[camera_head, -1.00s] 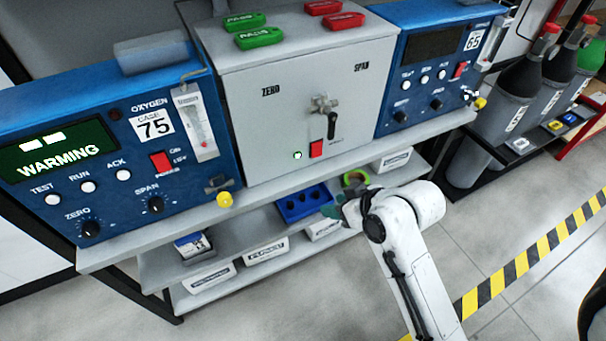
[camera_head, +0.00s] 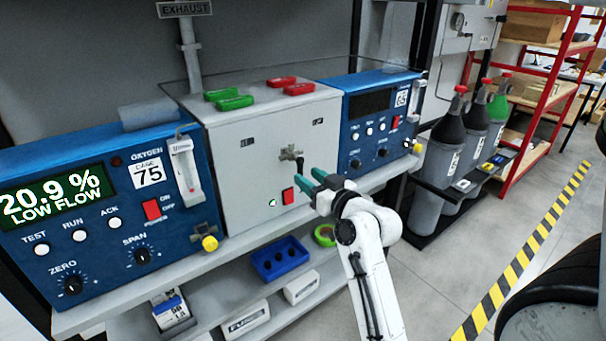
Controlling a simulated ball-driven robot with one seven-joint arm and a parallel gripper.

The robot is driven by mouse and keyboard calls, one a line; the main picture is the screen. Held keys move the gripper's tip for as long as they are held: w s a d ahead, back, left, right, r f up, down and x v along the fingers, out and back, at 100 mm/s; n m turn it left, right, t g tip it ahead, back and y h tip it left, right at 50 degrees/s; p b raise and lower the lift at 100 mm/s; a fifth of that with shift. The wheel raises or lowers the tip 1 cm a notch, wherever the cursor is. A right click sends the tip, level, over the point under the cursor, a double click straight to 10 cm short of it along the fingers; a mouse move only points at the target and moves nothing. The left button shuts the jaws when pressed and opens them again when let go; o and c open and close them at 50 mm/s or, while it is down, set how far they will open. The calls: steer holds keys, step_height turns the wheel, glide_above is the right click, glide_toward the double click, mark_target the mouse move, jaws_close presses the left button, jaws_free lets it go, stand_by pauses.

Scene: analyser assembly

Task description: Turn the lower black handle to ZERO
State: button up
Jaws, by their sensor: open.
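The lower black handle (camera_head: 300,164) is a small dark lever on the front of the grey valve box (camera_head: 232,180). It hangs roughly upright beside and below a metal valve fitting (camera_head: 290,153). The box carries a left label (camera_head: 247,142) and a right label (camera_head: 318,121), both too small to read clearly now; the earlier frame shows them as ZERO and SPAN. My gripper (camera_head: 311,180) is open, its green fingers pointing left toward the box face. They appear just right of and below the handle; whether they touch anything cannot be told.
A red switch (camera_head: 288,196) and a lit green lamp (camera_head: 272,203) sit below the handle. Blue analysers flank the box, the left one (camera_head: 105,205) near and the right one (camera_head: 378,125) beyond. Red and green handles lie on top. A shelf (camera_head: 190,272) runs below; gas cylinders (camera_head: 440,155) stand right.

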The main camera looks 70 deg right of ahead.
mark_target(301, 172)
steer(key=shift+x, duration=1.55)
jaws_close()
